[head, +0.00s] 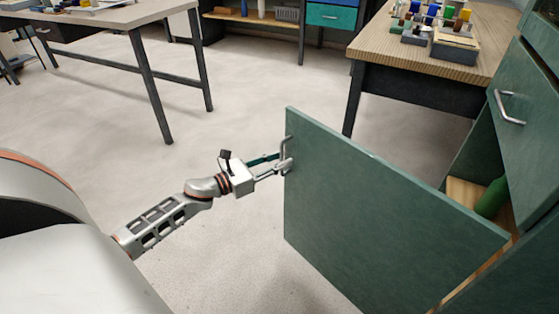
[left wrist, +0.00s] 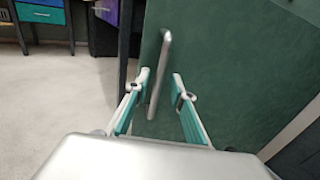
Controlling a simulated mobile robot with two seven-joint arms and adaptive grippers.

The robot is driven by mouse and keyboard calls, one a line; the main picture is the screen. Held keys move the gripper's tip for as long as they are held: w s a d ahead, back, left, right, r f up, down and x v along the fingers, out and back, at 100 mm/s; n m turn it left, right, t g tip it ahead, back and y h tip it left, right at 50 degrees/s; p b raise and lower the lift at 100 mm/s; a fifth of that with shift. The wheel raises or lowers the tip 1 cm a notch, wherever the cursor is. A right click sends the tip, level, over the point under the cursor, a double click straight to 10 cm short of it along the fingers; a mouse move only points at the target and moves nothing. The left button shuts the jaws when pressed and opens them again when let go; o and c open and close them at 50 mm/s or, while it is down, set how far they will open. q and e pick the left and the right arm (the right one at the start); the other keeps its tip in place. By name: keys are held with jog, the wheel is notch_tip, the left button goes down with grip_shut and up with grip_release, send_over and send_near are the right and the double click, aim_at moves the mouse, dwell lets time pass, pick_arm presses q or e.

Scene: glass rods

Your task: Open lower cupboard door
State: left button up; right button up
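The lower cupboard door (head: 365,210) is a dark green panel and stands swung wide open in the head view. It fills the right part of the left wrist view (left wrist: 230,60). Its silver bar handle (head: 288,150) is on the edge at the left. My left gripper (head: 283,165) is at this handle. In the left wrist view the handle (left wrist: 160,70) lies between the two teal-and-white fingers (left wrist: 162,85), nearer the left one. A gap shows to the right finger, so the gripper is open around the bar. My right gripper is not in view.
The cupboard inside shows a wooden shelf (head: 463,193) and a green bottle (head: 492,198). An upper door with a handle (head: 510,107) is above. A wooden table (head: 400,48) with small items stands behind, another table (head: 120,15) at the back left. The floor (head: 90,110) left of the door is clear.

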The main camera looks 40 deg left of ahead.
pick_arm(q)
grip_shut()
jog(key=shift+s+d, duration=0.15)
jog(key=shift+s, duration=0.15)
dwell(0.5)
jog(key=shift+s, duration=0.2)
